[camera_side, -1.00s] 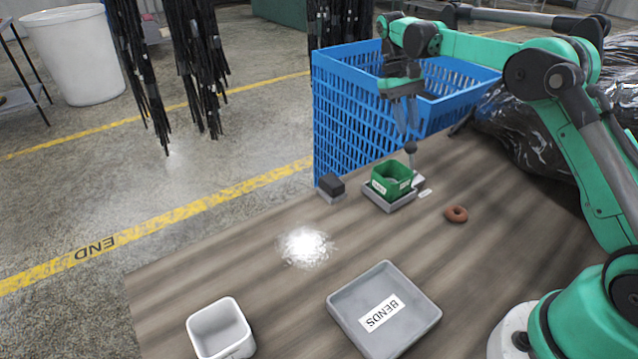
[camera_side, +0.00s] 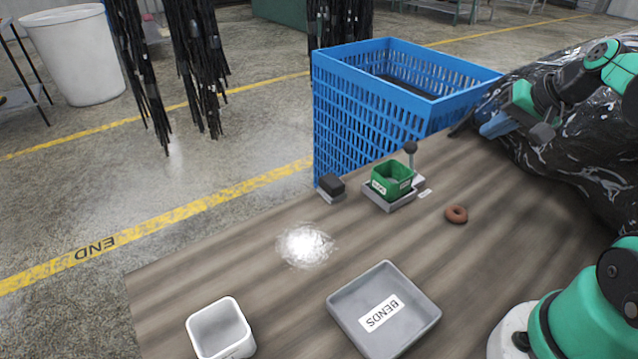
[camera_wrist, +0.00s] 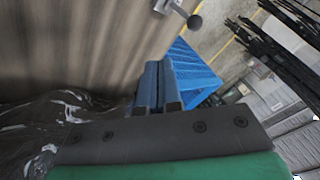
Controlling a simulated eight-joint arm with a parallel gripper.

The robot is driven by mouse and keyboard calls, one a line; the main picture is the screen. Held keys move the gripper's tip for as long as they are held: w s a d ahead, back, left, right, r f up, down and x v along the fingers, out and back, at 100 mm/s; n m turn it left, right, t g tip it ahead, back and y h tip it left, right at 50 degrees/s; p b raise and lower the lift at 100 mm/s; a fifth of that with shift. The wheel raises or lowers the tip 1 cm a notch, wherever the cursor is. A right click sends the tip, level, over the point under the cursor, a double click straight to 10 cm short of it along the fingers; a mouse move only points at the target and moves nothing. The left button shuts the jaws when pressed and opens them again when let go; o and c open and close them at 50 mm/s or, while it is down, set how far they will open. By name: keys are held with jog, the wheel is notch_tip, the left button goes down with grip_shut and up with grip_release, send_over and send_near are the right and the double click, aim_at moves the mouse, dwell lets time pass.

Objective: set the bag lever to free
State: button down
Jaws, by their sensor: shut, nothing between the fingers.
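A small lever with a dark ball knob (camera_side: 411,148) stands on the table behind the green box; its stem looks near upright. A small white label (camera_side: 425,193) by its base is too small to read. The lever knob (camera_wrist: 194,22) and pale base also show at the top of the wrist view. My gripper (camera_side: 496,125) is at the right, over the black plastic bag (camera_side: 585,165), apart from the lever. In the wrist view its fingers (camera_wrist: 160,80) are together and empty. I cannot read which setting the lever is at.
The green box (camera_side: 391,182) sits on a grey stand. A blue crate (camera_side: 360,120) stands behind the table edge. A black block (camera_side: 331,185), brown ring (camera_side: 456,214), grey tray (camera_side: 345,318) and white bin (camera_side: 220,330) are on the table. Black hoses (camera_side: 200,70) hang at left.

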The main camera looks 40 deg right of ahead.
send_near(411, 159)
jog(key=d+f, duration=0.4)
jog(key=shift+s+d, duration=0.15)
jog(key=shift+d, duration=0.05)
jog(key=w, duration=0.1)
jog(key=w+a, duration=0.1)
jog(key=shift+w+a+f, duration=0.1)
jog(key=shift+w+a, duration=0.2)
jog(key=shift+w, duration=0.05)
jog(key=shift+w+a, duration=0.3)
jog(key=shift+w, duration=0.15)
jog(key=shift+w+g, duration=0.6)
jog(key=shift+g, duration=0.1)
jog(key=shift+w, duration=0.45)
jog(key=shift+s, duration=0.15)
